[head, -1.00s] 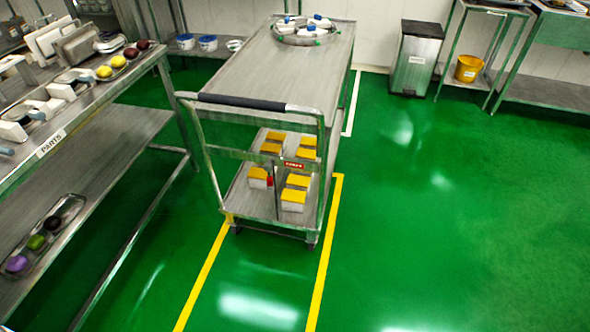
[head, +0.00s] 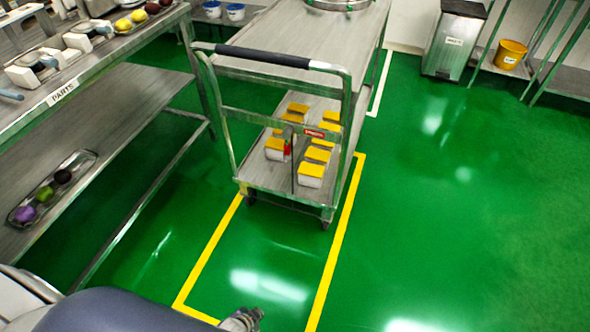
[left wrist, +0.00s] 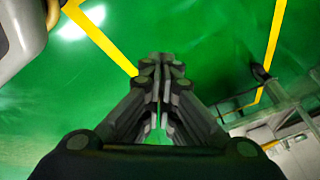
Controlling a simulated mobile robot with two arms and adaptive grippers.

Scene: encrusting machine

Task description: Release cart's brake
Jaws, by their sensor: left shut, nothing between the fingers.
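The metal cart (head: 345,83) stands on the green floor with its dark-gripped push handle (head: 265,57) facing me. A small red label (head: 315,134) sits on its crossbar, its text too small to read surely. Beside it a thin dark upright lever (head: 293,172) with a red part (head: 287,150) hangs at the lower shelf; I take it for the brake. My left gripper (head: 243,318) shows at the bottom edge, low and well short of the cart. In the left wrist view its fingers (left wrist: 160,62) are together and empty over the floor. My right gripper is out of view.
A parts shelf (head: 120,82) stands at the left, with a tray (head: 75,163) on its lower level. White boxes with yellow lids (head: 311,175) lie on the cart's lower shelf. Yellow lines (head: 337,250) mark the floor before the cart. The floor to the right is open.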

